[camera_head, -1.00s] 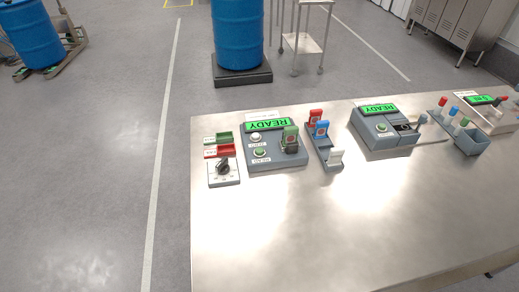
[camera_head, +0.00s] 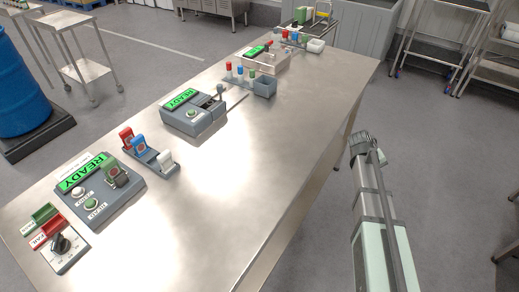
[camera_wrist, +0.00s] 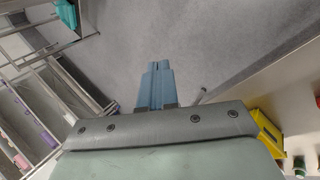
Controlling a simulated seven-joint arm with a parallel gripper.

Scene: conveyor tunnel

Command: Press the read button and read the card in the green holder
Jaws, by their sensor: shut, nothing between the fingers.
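The grey reader box (camera_head: 128,193) stands at the left end of the metal table with a lit green READY display (camera_head: 85,172). My gripper (camera_head: 361,138) is off the table's right edge, over the floor, far from the reader. In the wrist view its blue-grey fingers (camera_wrist: 155,68) are shut and empty.
Beside the reader are a rack with red, blue and white pieces (camera_head: 141,149), green and red trays (camera_head: 52,226) and a knob box (camera_head: 64,250). The table's near part is bare.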

